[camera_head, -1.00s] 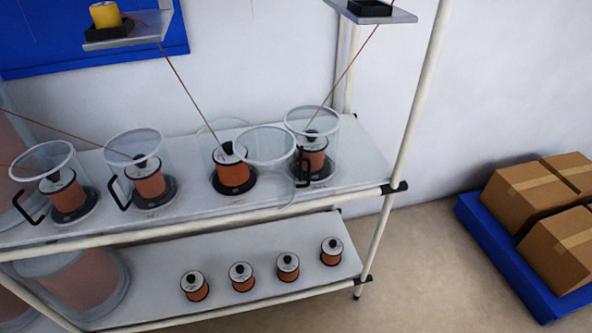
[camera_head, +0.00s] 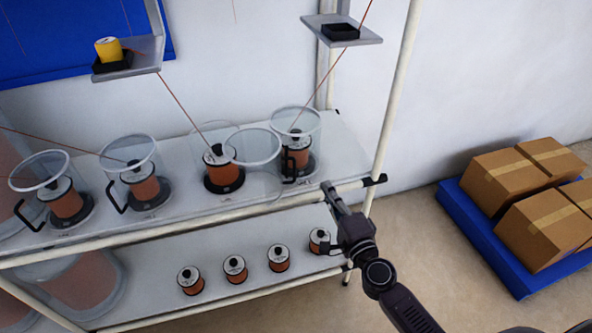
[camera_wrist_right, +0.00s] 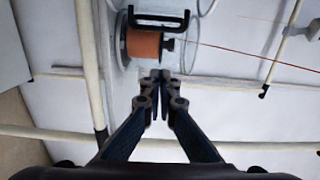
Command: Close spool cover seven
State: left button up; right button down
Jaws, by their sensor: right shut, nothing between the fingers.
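The spool covers are clear cylinders on the upper shelf; I cannot read which number is seven. At the third copper spool (camera_head: 222,168), a clear cover (camera_head: 255,147) stands swung open to the right, leaving that spool exposed in front. A black handle (camera_head: 290,163) shows between it and the rightmost covered spool (camera_head: 298,150); I cannot tell whose handle it is. My right gripper (camera_head: 327,187) is shut and empty at the shelf's front edge, right of the handle. In the right wrist view, its fingertips (camera_wrist_right: 160,76) point at a spool (camera_wrist_right: 143,44) and a black handle (camera_wrist_right: 159,19). My left gripper is out of view.
Two more covered spools (camera_head: 66,202) stand left on the upper shelf. Several small spools (camera_head: 234,268) stand on the lower shelf. A white rail (camera_head: 250,208) and post (camera_head: 393,110) bound the shelf near my right arm. Boxes (camera_head: 545,220) lie on a blue pallet at right.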

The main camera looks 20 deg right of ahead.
jog(key=w, duration=0.9)
jog(key=shift+w+a+r+b, duration=0.2)
jog(key=shift+w+a+b, duration=0.1)
jog(key=shift+w, duration=0.1)
jog(key=a, duration=0.2)
jog(key=s+a, duration=0.1)
jog(key=shift+s+a, duration=0.15)
jog(key=shift+a, duration=0.2)
jog(key=shift+s+p, duration=0.1)
jog(key=shift+p, duration=0.25)
